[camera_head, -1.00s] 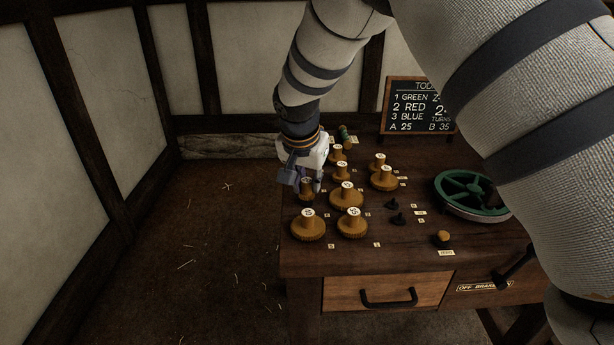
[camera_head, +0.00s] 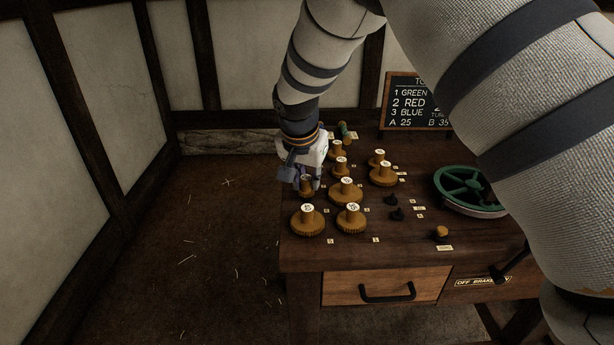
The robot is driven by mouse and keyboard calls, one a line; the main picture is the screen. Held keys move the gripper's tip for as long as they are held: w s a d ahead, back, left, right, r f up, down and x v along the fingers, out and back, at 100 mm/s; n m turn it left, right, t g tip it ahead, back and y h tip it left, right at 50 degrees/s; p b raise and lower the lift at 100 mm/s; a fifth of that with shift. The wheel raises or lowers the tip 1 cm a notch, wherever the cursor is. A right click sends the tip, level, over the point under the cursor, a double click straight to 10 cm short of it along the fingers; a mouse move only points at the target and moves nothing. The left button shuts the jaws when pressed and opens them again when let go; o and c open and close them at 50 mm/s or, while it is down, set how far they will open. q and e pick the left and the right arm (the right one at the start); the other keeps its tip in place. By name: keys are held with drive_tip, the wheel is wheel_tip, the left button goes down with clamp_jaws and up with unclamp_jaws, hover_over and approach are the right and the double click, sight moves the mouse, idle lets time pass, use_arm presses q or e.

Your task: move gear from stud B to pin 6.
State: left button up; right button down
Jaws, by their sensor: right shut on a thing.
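My right gripper (camera_head: 307,186) reaches down at the left side of the bench (camera_head: 400,247) and is shut on a small wooden gear (camera_head: 306,191) with a pale-topped hub. The fingers partly hide this gear, and I cannot tell whether it sits on a peg or is lifted. Several similar gears stand around it, among them a large one (camera_head: 308,223) at the front left, one (camera_head: 351,220) beside it and one (camera_head: 346,193) just to the right. Two bare dark pegs (camera_head: 391,200) (camera_head: 398,214) stand right of the gears. The small labels are unreadable. My left gripper is out of view.
A green-spoked wheel (camera_head: 462,187) lies at the bench's right. A wooden knob (camera_head: 441,232) stands near the front edge. A chalkboard (camera_head: 405,105) stands at the back, partly hidden by my arm. A drawer (camera_head: 385,287) is in the bench front.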

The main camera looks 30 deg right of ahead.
drive_tip(key=shift+f, duration=0.35)
drive_tip(key=c, duration=1.4)
unclamp_jaws()
drive_tip(key=shift+o, duration=0.2)
wheel_tip(320, 180, up, 5)
drive_tip(key=shift+r+p, duration=0.15)
drive_tip(key=shift+p, duration=0.5)
drive_tip(key=shift+r, duration=1.4)
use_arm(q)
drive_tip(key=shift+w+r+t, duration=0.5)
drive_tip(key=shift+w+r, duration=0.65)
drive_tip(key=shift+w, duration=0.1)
